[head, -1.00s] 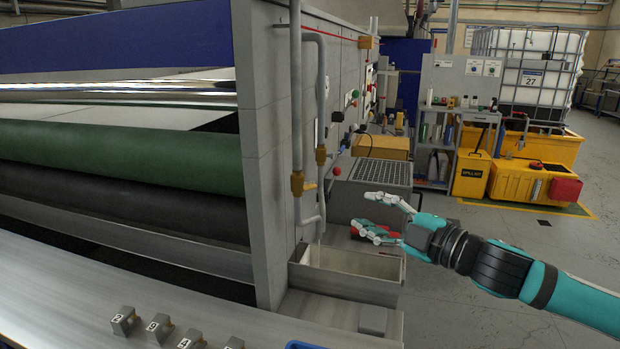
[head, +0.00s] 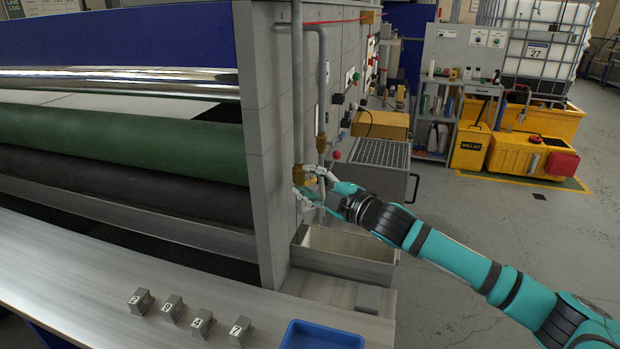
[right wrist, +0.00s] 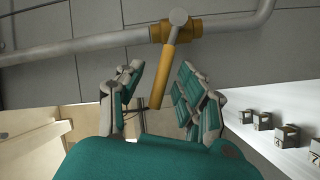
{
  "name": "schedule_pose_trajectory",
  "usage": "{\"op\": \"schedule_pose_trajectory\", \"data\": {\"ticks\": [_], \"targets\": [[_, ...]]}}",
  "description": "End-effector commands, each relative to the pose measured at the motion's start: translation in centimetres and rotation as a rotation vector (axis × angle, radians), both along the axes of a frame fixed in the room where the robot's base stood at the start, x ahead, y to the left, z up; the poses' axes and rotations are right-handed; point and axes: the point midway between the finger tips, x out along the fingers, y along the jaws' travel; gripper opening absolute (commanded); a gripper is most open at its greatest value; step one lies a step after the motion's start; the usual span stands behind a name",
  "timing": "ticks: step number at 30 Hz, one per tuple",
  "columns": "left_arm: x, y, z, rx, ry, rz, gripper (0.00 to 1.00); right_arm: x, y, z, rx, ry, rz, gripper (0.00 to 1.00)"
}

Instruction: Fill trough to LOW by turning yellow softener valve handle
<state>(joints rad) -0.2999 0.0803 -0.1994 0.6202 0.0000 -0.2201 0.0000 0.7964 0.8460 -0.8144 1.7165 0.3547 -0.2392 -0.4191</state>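The yellow valve handle (right wrist: 163,80) shows in the right wrist view, sticking out from a brass valve body (right wrist: 190,29) on a grey pipe. My right gripper (right wrist: 158,100) is open, with its fingers on either side of the handle and a visible gap to each. In the head view my right gripper (head: 309,187) is at the brass valve (head: 298,173) and hides most of the handle. The trough (head: 345,268) is an open grey box below the pipes; its visible inside is pale, and I cannot tell a water level. My left gripper is not in view.
The grey machine wall (head: 262,130) stands close left of the gripper. A second pipe (head: 322,90) runs beside the valve pipe. Numbered blocks (head: 202,322) and a blue tray (head: 322,338) are on the front ledge. Open floor (head: 445,240) lies to the right.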

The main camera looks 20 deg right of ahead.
Motion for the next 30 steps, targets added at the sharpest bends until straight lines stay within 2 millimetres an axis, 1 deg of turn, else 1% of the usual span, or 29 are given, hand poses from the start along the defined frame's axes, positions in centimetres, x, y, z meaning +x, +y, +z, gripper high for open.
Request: {"op": "schedule_pose_trajectory", "data": {"ticks": [6,8,12,15,27,30], "targets": [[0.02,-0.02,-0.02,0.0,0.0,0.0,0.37,0.03,0.01,-0.04,0.0,0.0,0.0,0.37],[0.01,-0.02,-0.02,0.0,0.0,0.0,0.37,0.02,0.0,-0.05,0.001,0.0,0.0,0.3],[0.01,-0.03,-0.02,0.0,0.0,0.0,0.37,0.02,-0.01,-0.04,0.001,0.0,0.0,0.12],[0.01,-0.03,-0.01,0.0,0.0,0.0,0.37,0.02,-0.01,-0.03,0.001,0.0,0.0,0.0],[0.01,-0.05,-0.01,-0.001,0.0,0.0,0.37,0.02,-0.05,0.02,0.0,0.0,-0.001,0.0],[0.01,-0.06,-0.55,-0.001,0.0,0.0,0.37,0.0,-0.03,-0.33,-0.008,-0.012,-0.001,0.0]]}}
